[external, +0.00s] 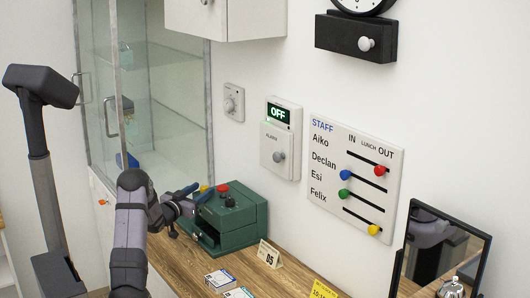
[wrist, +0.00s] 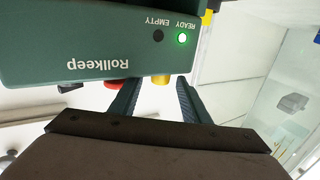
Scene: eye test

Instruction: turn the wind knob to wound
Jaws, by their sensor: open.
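No knob in view has a readable wind or wound label. A light grey round knob (external: 366,44) is on the black box (external: 340,36) under the wall clock; I cannot tell if it is the wind knob. The green Rollkeep box (external: 246,222) stands on the wooden counter, with a red part (external: 222,188), a yellow part and a dark knob (external: 229,201) on top. My gripper (external: 202,192) is open at the box's left side. In the wrist view the box (wrist: 100,40) appears upside down, and a yellow part (wrist: 160,80) shows between my open fingers (wrist: 157,92).
An alarm panel (external: 280,140) reading OFF, a dial plate (external: 234,102) and a staff board (external: 350,180) with coloured sliders are on the wall. A glass cabinet (external: 165,90) stands behind my arm. Cards (external: 220,279), a small sign (external: 268,253) and a mirror (external: 440,250) are on the counter.

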